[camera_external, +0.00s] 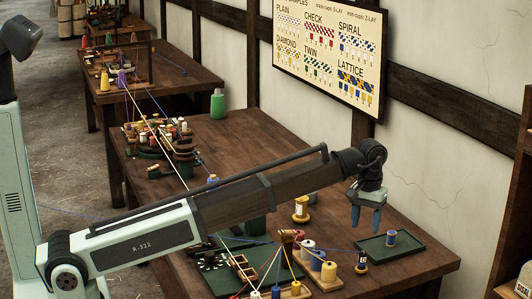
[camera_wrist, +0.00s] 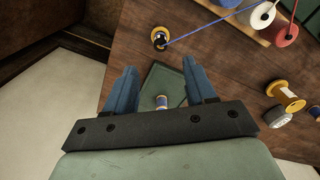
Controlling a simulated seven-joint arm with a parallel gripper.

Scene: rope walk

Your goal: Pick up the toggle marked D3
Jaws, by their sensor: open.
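No marking D3 can be read in either view, so I cannot tell which piece is that toggle. Small pale pieces (camera_external: 212,262), too small to identify, lie on a green board left of centre in the external view. My gripper (camera_external: 365,224) is open and empty, pointing down above the right end of the table near a green tray (camera_external: 408,256). In the wrist view the two blue fingers (camera_wrist: 160,72) stand apart over the tray (camera_wrist: 158,82). A small blue spool (camera_external: 391,238) stands in the tray; it also shows between the fingers (camera_wrist: 161,102).
A spool with blue thread (camera_external: 361,262) stands left of the tray, its thread stretched leftward. A yellow spool (camera_external: 301,210) stands further back. Several spools crowd a wooden holder (camera_external: 322,284) at the front. Taut threads cross the table. A wall chart (camera_external: 330,50) hangs behind.

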